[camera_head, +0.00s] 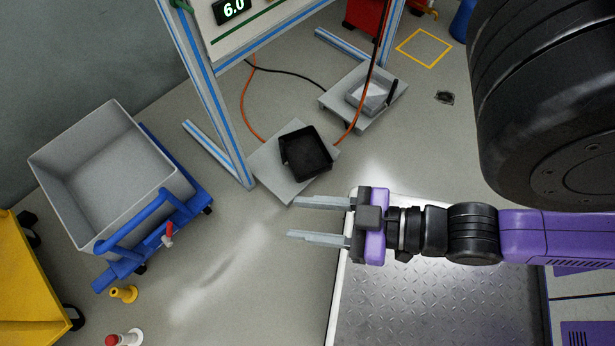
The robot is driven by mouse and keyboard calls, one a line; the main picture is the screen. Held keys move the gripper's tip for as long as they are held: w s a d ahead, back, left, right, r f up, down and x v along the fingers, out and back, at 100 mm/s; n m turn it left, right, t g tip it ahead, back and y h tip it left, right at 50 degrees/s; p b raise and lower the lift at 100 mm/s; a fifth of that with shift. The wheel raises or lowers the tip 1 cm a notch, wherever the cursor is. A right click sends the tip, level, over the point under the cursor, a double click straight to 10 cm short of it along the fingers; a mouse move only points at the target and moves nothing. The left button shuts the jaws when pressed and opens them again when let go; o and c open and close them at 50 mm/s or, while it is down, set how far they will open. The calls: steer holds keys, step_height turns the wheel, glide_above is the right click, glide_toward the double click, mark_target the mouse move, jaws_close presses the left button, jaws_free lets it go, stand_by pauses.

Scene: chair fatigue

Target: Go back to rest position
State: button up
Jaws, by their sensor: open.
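My gripper (291,219) is at the centre right of the head view. It has two grey parallel fingers pointing left, spread apart with nothing between them. Its purple and black wrist runs to the right, and a large black arm joint fills the upper right. The gripper hangs above the floor and the left edge of a metal tread-plate platform (430,310). No object touches the fingers.
A grey bin (75,170) on a blue cart stands at left. A blue-striped frame (205,90) with a "6.0" display (232,9) stands behind. Near it are a black tray (305,152), a grey tray (370,95) and cables. Open floor lies left of my gripper.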

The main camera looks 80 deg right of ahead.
steer(key=shift+r, duration=0.1)
step_height(320, 180, up, 34)
steer(key=p, duration=3.4)
